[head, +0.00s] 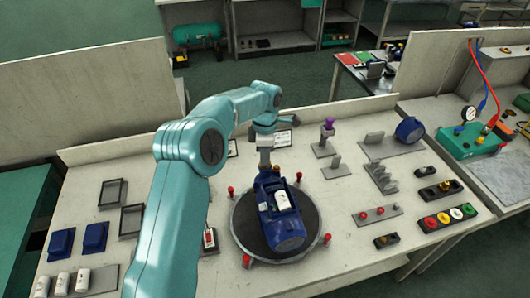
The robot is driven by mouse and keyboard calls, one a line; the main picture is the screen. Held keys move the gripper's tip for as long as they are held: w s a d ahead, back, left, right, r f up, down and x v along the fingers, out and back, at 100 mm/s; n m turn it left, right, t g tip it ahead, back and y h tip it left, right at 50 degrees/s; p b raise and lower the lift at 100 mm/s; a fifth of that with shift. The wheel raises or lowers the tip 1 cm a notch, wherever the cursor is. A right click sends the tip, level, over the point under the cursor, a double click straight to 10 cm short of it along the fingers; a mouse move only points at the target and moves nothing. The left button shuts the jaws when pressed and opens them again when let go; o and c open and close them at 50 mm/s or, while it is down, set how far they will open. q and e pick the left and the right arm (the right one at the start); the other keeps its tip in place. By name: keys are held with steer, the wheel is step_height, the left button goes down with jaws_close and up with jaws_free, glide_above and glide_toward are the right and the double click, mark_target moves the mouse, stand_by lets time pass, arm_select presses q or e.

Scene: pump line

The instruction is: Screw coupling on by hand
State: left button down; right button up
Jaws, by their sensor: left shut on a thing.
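A dark blue motor-pump unit (284,228) with a white label box lies on a round dark turntable (247,220) with red knobs around its rim. My left arm reaches over from the lower left, and its gripper (265,160) points down at the far end of the blue unit. The gripper is shut on a small part there, seemingly the coupling, which is mostly hidden by the jaws. I cannot tell whether it touches a thread. My right gripper is out of view.
A stand with a purple piece (329,125), grey brackets (380,177) and a blue round part (408,130) stand to the right. Blue boxes (93,237) and empty dark frames (112,194) lie left.

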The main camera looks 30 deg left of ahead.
arm_select(q)
steer(key=m, duration=0.3)
steer(key=shift+m+p, duration=0.3)
steer(key=shift+m, duration=0.8)
steer(key=shift+m+p, duration=0.3)
steer(key=shift+m, duration=0.6)
steer(key=c, duration=1)
jaws_free()
steer(key=shift+c, duration=0.2)
steer(key=shift+f, duration=0.1)
